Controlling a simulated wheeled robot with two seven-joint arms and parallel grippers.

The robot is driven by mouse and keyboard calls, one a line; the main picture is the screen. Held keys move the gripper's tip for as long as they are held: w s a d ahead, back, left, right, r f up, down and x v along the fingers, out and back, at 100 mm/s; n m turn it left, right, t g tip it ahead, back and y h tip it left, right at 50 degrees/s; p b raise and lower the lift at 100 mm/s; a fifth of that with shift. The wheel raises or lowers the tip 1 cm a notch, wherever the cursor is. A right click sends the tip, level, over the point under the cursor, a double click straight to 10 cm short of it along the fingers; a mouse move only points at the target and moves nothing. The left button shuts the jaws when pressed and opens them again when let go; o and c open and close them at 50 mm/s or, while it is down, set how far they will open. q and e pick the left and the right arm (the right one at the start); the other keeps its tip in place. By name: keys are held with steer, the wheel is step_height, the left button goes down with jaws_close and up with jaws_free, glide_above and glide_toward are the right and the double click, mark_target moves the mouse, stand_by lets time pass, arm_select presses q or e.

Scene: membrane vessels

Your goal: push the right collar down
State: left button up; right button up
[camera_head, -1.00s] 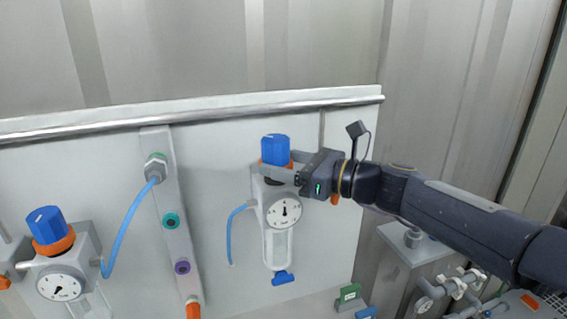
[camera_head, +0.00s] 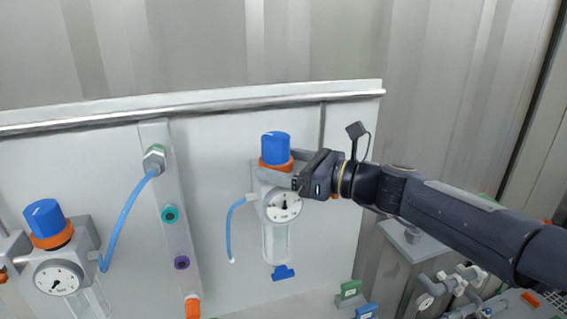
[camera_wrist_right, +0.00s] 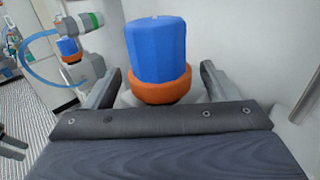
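The right collar (camera_head: 276,164) is an orange ring under a blue knob (camera_head: 276,146) on the right-hand vessel. In the right wrist view the collar (camera_wrist_right: 162,86) sits directly below the blue knob (camera_wrist_right: 156,48). My right gripper (camera_head: 280,172) comes in from the right. Its two fingers (camera_wrist_right: 160,90) stand on either side at about the collar's lower part, with a small gap visible on each side. It is open. The vessel's gauge (camera_head: 284,205) faces front below the gripper.
A second vessel with a blue knob (camera_head: 44,217) and orange collar (camera_head: 53,238) stands at the left. Between them a grey manifold strip (camera_head: 172,200) carries a blue hose (camera_head: 122,222). A metal rail (camera_head: 220,105) runs along the panel's top. Green and blue valve parts lie low right.

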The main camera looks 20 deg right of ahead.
steer(key=v, duration=0.8)
steer(key=shift+a, duration=0.1)
stand_by(0.3)
steer(key=s+a+f+n+g+h, duration=0.1)
steer(key=s+f+n+g+h, duration=0.5)
steer(key=s+f+n, duration=1.5)
step_height(320, 180, down, 4)
steer(key=n+h, duration=0.3)
steer(key=shift+s+n, duration=0.2)
steer(key=shift+n, duration=0.2)
